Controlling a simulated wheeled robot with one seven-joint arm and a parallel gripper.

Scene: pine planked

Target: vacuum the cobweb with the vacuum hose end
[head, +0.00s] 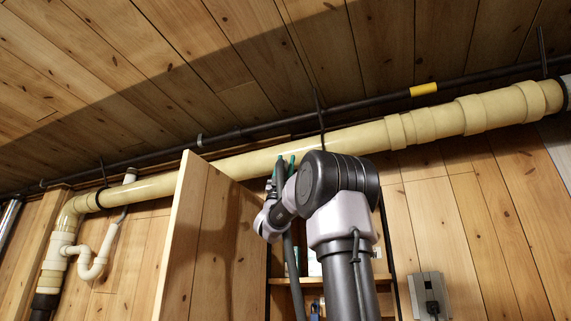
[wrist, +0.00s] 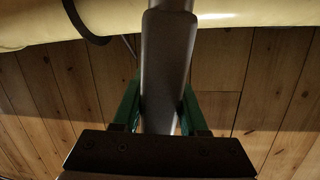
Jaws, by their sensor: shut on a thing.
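My gripper (head: 281,167) is raised in front of the cabinet, just below the big cream pipe. In the wrist view its two green fingers (wrist: 160,95) are shut on the grey vacuum hose end (wrist: 168,60), one on each side. The hose end points away from the wrist, and its far end overlaps the cream pipe in that view; I cannot tell whether they touch. In the head view the dark hose (head: 290,265) hangs down from my gripper beside my arm. I cannot make out the cobweb in either view.
The cream pipe (head: 240,166) runs along the wall under the plank ceiling, with a thin dark pipe (head: 375,103) above it. An open wooden cabinet door (head: 205,240) stands left of my gripper. Shelves (head: 308,281) are behind my arm. A grey box (head: 429,294) is on the wall at right.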

